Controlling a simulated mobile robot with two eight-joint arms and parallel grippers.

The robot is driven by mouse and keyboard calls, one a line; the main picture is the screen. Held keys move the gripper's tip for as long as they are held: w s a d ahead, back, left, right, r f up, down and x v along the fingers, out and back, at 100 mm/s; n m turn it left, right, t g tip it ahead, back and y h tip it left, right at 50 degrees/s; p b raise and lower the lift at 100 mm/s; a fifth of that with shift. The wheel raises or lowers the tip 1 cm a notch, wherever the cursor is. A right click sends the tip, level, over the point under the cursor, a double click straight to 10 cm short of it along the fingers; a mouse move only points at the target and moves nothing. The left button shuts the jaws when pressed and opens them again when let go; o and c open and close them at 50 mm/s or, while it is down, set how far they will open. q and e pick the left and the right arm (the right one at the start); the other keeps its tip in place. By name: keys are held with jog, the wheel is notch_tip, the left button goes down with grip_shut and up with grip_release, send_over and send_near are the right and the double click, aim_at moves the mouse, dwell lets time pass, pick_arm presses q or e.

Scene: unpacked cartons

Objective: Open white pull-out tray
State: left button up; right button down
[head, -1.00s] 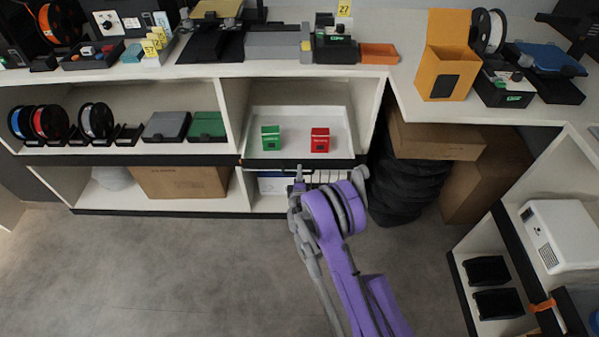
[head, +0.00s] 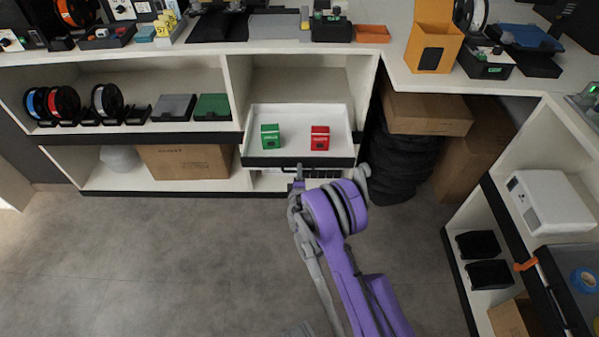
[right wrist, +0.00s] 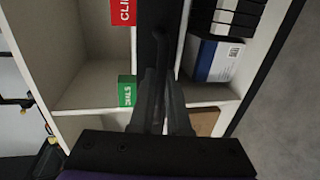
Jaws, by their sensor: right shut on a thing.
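The white pull-out tray (head: 297,114) stands partly out of its shelf bay, with a black front edge and a dark handle (head: 318,168). A green box (head: 270,136) and a red box (head: 320,138) stand upright in it. My right gripper (head: 299,178) is at the tray's front and is shut on the handle; the arm hides part of it. In the right wrist view the fingers (right wrist: 160,105) close around the dark handle (right wrist: 163,55) beside the black front edge. My left gripper does not show.
The floor (head: 150,260) in front of the shelves is clear. Cartons (head: 427,112) and dark round stacked things (head: 400,160) stand right of the tray. A side shelf with a white device (head: 552,205) is at the right. Spools and cases fill the left shelf.

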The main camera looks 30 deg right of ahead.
jog(key=c, duration=0.9)
grip_release()
jog(key=v, duration=1)
jog(key=shift+s+a+p, duration=0.2)
jog(key=shift+s+p, duration=0.15)
jog(key=shift+p, duration=0.05)
jog(key=shift+r, duration=0.1)
